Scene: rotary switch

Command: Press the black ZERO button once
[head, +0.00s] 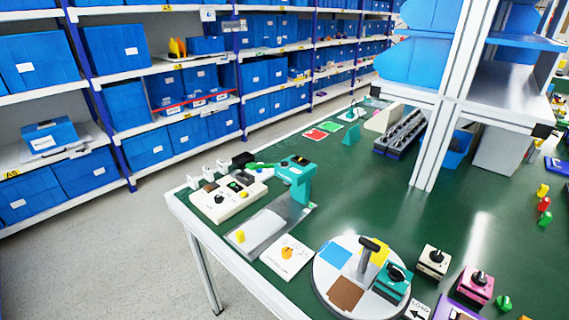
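No button with a readable ZERO label shows in the head view. A cream control box (228,201) sits near the left edge of the green table, with a small dark display and a round black knob (219,199) on its top. Other small dark parts on it are too small to tell apart. A teal stand-like device (297,181) with a dark top stands just to its right, beside a grey plate (270,232) holding a yellow piece (240,236). Neither of my grippers is in view.
The green table (340,190) is clear in its middle. A round turntable (335,304) with coloured patches and a dark handle stands at the front. Cream (433,262) and pink (475,285) switch boxes stand right of it. A metal post (437,130) rises behind.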

